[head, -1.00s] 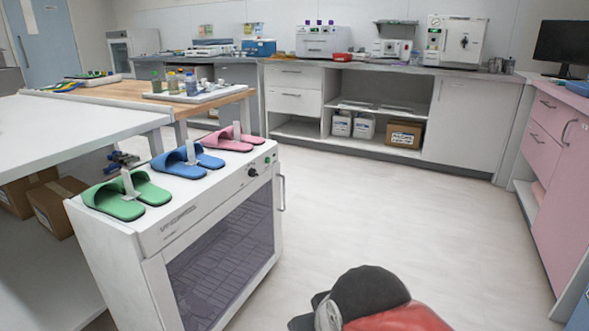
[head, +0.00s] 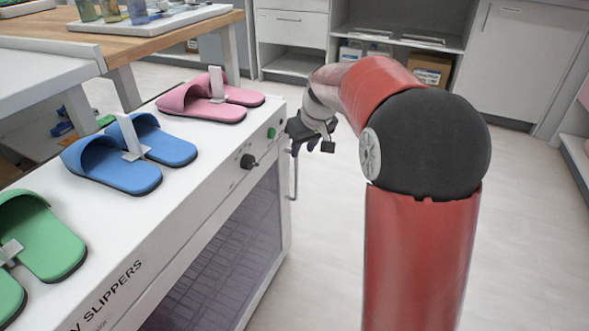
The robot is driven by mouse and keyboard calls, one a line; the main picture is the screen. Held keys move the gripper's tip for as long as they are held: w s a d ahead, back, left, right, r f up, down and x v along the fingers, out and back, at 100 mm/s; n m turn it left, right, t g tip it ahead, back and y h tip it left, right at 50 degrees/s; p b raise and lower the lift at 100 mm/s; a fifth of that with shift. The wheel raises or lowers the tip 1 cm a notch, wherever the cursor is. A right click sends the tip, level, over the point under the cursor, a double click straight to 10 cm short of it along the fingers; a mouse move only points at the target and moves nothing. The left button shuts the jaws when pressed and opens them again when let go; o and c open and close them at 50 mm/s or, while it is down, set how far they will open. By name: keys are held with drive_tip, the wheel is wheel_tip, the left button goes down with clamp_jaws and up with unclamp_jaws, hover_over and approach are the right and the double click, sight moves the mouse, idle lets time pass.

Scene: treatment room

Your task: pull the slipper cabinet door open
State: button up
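The white slipper cabinet (head: 185,230) stands at the left, with "UV SLIPPERS" lettering partly cut off on its front. Its door (head: 225,255) has a dark tinted window and appears closed. The upright metal door handle (head: 294,178) is at the door's right edge. My gripper (head: 308,147) is at the upper end of the handle, close to the cabinet's top right corner. Its dark fingers are small and partly hidden by the wrist, so I cannot tell whether they are open or around the handle.
Green slippers (head: 40,235), blue slippers (head: 125,155) and pink slippers (head: 212,97) sit on the cabinet top. A black knob (head: 248,161) and a green button (head: 271,133) are on its front. Open floor (head: 325,235) lies right of the cabinet. White counters (head: 505,60) stand behind.

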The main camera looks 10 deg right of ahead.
sight(297, 162)
drive_tip(key=x, duration=0.3)
drive_tip(key=w+b+x, duration=0.1)
drive_tip(key=x, duration=0.7)
drive_tip(key=shift+w+d+r, duration=0.15)
drive_tip(key=shift+d+r, duration=0.05)
drive_tip(key=shift+d, duration=0.05)
drive_tip(key=shift+c, duration=0.2)
clamp_jaws()
